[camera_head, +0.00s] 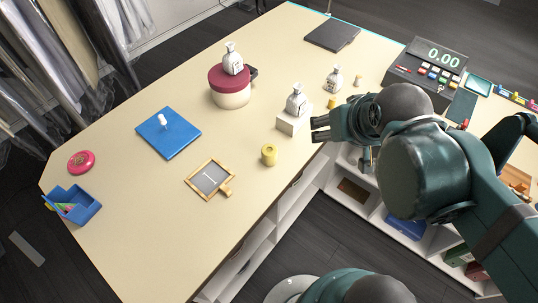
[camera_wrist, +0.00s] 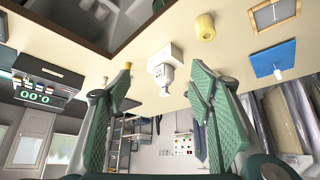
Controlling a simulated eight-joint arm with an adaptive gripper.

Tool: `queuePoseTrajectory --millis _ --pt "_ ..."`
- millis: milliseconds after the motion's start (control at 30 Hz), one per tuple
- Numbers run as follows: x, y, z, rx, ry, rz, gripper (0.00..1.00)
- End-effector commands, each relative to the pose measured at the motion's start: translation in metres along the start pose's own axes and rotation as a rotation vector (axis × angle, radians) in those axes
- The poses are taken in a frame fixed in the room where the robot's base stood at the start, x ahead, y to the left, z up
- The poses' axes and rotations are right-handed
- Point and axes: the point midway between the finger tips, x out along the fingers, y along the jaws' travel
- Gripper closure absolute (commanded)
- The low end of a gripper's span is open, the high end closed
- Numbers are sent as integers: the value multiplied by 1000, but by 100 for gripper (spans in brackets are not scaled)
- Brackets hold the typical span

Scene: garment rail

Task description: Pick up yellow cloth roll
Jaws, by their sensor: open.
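The yellow cloth roll (camera_head: 268,155) stands upright on the pale yellow counter, right of the small framed board. It also shows near the top of the wrist view (camera_wrist: 205,27), where the picture is upside down. My gripper (camera_head: 318,128) is at the counter's front edge, to the right of the roll and apart from it. In the wrist view my gripper (camera_wrist: 158,85) has its two green fingers spread wide with nothing held between them.
A framed board (camera_head: 211,179) lies left of the roll. A blue square (camera_head: 168,133), a red-lidded pot (camera_head: 230,88) and a cash register (camera_head: 428,72) are farther off.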

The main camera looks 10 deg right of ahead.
Motion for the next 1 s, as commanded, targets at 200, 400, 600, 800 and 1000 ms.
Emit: queuePoseTrajectory --millis 200,400,600,800,1000 --pt "0 0 0 -1 0 0 47" --pt "2 -2 -2 -32 -9 -3 47" --pt "11 -8 -8 -141 -38 -12 47" --pt "26 -17 -15 -317 -82 -33 47" --pt "44 -27 -21 -507 -128 -62 47"
